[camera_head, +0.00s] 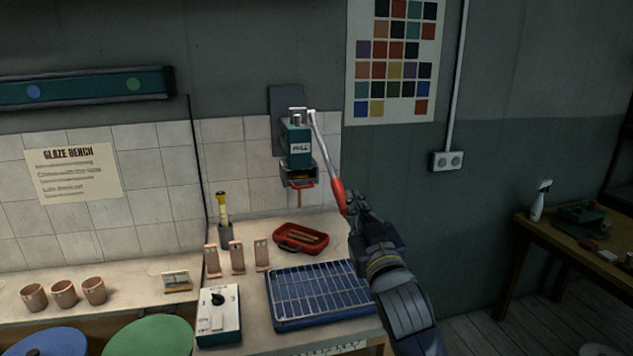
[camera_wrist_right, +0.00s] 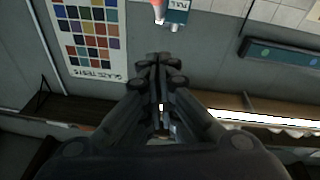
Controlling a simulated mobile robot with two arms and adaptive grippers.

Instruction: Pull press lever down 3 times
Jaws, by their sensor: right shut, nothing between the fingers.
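The wall press (camera_head: 297,142) is a teal box labelled PULL, mounted on a dark plate. Its lever (camera_head: 325,150) is a pale rod with a red grip (camera_head: 339,196), slanting down to the right. My right gripper (camera_head: 357,203) is shut and empty beside the lower end of the red grip; whether they touch is not clear in the head view. In the right wrist view, the shut fingertips (camera_wrist_right: 160,62) lie apart in the picture from the lever's red end (camera_wrist_right: 158,8) and the press (camera_wrist_right: 178,10) at the top. My left gripper is not in view.
Below the press are a red tray (camera_head: 301,238), a blue rack tray (camera_head: 318,293) and a control box (camera_head: 218,315). Several clay cups (camera_head: 64,293) stand at left. A colour chart (camera_head: 393,60) hangs on the wall. A side table (camera_head: 575,240) stands at right.

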